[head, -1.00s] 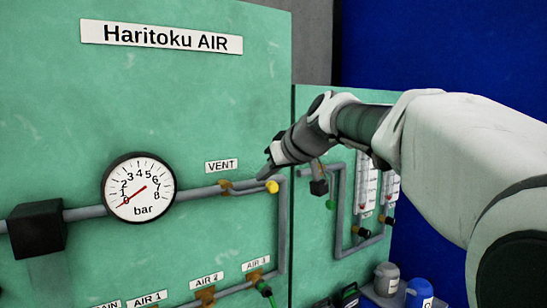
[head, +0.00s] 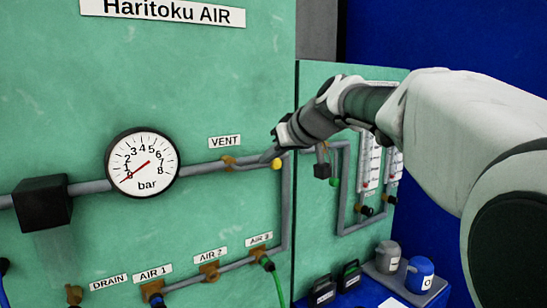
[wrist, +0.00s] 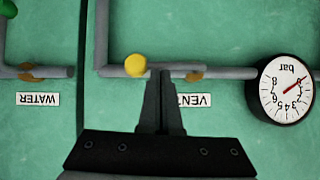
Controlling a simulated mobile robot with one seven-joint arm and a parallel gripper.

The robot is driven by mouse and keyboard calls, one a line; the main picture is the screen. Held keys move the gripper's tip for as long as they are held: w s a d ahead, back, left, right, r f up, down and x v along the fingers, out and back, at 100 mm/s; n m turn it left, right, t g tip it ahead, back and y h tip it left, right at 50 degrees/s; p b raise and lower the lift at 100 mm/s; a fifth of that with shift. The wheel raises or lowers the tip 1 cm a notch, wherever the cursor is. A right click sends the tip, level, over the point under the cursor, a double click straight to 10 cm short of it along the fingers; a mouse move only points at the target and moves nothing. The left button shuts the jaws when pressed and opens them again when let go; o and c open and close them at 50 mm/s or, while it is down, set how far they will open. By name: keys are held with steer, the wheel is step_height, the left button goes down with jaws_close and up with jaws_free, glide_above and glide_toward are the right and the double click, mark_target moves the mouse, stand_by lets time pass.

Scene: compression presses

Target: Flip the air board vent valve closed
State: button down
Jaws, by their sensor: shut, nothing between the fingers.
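The air board vent valve has a brass body (head: 229,161) on the horizontal pipe under the VENT label (head: 225,141). Its lever lies roughly along the pipe and ends in a yellow knob (head: 276,163) at the right. My gripper (head: 266,157) is shut and empty, its tips at the lever just left of the knob. In the wrist view, which is upside down, the fingertips (wrist: 160,72) lie between the yellow knob (wrist: 135,65) and the brass body (wrist: 196,75) and hide part of the lever. I cannot tell if they touch it.
A bar gauge (head: 142,161) sits left of the valve, its needle toward the low end. Below run the valves labelled DRAIN, AIR 1, AIR 2 and AIR 3 (head: 259,240). A second panel with pipes and a green knob (head: 334,181) stands at the right.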

steer(key=shift+f, duration=0.2)
step_height(320, 180, down, 8)
steer(key=s+a+m+g+y+b, duration=0.2)
steer(key=m+y+b, duration=0.8)
steer(key=b, duration=0.6)
steer(key=shift+a+f+m, duration=0.25)
steer(key=shift+a+m, duration=0.15)
steer(key=shift+m, duration=0.2)
steer(key=shift+w, duration=0.1)
